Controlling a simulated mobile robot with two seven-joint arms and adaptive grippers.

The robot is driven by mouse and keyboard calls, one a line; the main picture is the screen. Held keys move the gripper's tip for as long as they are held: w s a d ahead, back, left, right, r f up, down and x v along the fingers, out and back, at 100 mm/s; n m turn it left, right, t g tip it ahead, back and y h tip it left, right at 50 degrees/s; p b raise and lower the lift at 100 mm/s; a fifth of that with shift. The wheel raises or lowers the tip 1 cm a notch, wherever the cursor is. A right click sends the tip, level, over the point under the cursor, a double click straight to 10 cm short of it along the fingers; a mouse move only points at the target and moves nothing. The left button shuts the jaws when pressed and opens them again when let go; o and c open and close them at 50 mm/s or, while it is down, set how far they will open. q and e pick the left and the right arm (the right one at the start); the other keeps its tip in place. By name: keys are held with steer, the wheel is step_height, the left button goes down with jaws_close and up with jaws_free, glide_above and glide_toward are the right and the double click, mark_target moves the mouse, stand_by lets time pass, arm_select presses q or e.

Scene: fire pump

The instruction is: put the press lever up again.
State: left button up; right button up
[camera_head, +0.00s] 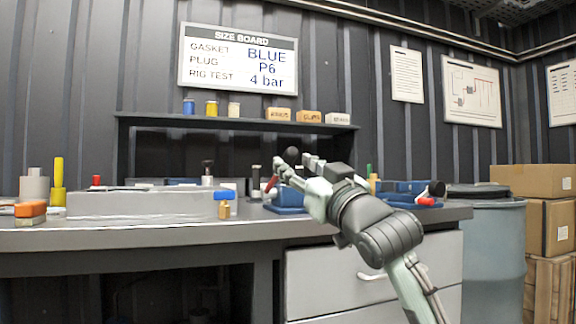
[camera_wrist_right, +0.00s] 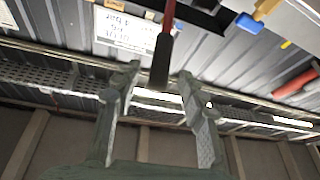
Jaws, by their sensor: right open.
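The press lever shows in the right wrist view as a red rod with a black grip (camera_wrist_right: 160,62). In the head view, a short red piece of the lever (camera_head: 271,184) shows beside my right gripper, and a dark rounded end (camera_head: 291,154) shows between its fingertips. My right gripper (camera_head: 294,163) is open, with its fingers on either side of the black grip; I cannot tell whether they touch it. The fingers also show in the right wrist view (camera_wrist_right: 158,77). The blue press base (camera_head: 288,209) is partly hidden behind my arm. My left gripper is not in view.
The grey bench (camera_head: 180,232) holds a grey tray (camera_head: 130,205), orange blocks (camera_head: 30,209) and a yellow plug (camera_head: 58,180) at left. A blue device with a black knob (camera_head: 436,188) stands at right. A shelf (camera_head: 235,123) runs behind. A blue barrel (camera_head: 497,245) stands beside the bench.

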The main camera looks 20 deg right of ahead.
mark_target(291, 162)
steer(key=shift+x, duration=2.05)
steer(key=shift+f, duration=0.1)
jaws_close()
